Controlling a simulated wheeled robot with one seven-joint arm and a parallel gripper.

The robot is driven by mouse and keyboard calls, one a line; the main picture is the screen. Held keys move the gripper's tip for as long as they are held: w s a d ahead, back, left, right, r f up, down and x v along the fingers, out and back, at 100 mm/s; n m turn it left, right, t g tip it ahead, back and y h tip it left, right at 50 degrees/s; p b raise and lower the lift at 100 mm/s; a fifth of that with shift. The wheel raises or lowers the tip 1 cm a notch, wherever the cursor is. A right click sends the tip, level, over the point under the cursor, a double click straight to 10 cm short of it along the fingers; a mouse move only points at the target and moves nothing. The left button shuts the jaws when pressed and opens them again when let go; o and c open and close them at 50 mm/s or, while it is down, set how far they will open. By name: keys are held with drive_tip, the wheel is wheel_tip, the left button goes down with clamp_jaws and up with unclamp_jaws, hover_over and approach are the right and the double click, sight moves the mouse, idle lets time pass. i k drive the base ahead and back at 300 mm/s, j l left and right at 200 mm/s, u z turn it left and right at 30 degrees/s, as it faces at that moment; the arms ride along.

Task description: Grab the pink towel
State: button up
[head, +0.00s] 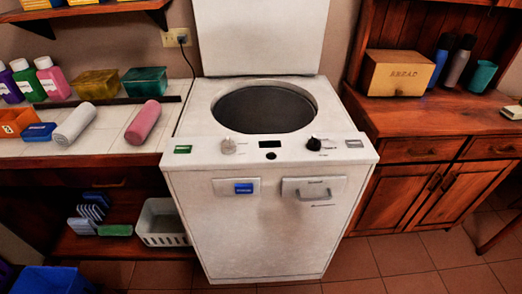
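The pink towel (143,122) is rolled up and lies on the white tiled counter (110,148), close to the washing machine's left side. It lies at a slant, with its near end toward the lower left. A rolled white towel (75,124) lies to its left, apart from it. My gripper is not in view.
A white top-loading washing machine (262,215) stands with its lid (262,35) raised. A wooden cabinet (425,190) stands right. Tiled floor (400,265) shows in front.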

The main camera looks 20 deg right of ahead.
sight(136, 133)
drive_tip(key=i+j, duration=0.2)
drive_tip(key=j, duration=0.15)
drive_tip(key=i+j, duration=0.15)
drive_tip(key=j, duration=0.25)
drive_tip(key=i+j, duration=0.2)
drive_tip(key=j, duration=0.15)
drive_tip(key=i+j, duration=0.15)
drive_tip(key=j, duration=0.25)
drive_tip(key=i+j, duration=0.2)
drive_tip(key=j, duration=0.15)
drive_tip(key=i+l, duration=0.1)
drive_tip(key=i, duration=0.1)
